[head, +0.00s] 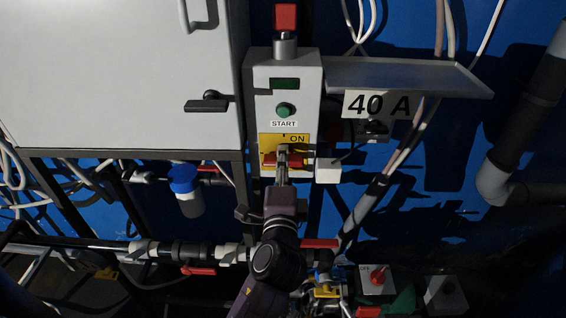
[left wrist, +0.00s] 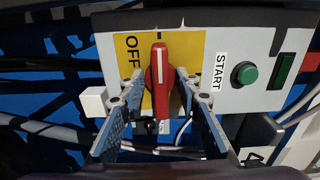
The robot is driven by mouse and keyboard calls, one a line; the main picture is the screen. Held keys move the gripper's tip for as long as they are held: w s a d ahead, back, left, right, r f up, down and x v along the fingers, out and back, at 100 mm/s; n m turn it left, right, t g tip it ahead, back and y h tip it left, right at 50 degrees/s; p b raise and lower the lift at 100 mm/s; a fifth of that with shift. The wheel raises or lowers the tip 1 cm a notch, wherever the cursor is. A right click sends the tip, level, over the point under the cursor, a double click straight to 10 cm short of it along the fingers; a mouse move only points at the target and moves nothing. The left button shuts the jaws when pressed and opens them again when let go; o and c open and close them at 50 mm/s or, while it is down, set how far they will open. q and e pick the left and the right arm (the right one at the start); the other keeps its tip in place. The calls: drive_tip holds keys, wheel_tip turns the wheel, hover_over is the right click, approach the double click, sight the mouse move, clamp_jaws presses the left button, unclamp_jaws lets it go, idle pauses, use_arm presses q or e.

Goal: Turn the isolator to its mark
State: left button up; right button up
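The isolator is a red handle (left wrist: 161,78) with a white line, on a yellow plate (left wrist: 195,50) on the grey control box. In the head view the red handle (head: 268,160) lies about level, partly hidden behind my gripper, with "ON" at the plate's upper right. In the left wrist view the white line runs up the picture beside the word "OFF". My left gripper (head: 283,156) is at the handle. In the left wrist view its fingers (left wrist: 160,88) stand open on both sides of the handle, with small gaps. My right gripper is not in view.
Above the handle are a green START button (head: 285,110) and a dark display (head: 285,84). A small white box (head: 328,171) sits close at the right. A grey shelf (head: 400,75) with a "40 A" sign (head: 376,104) juts out right. Pipes with red-handled valves (head: 198,270) run below.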

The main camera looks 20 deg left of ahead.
use_arm(q)
drive_tip(key=v, duration=0.7)
drive_tip(key=shift+s, duration=0.25)
drive_tip(key=shift+d, duration=0.1)
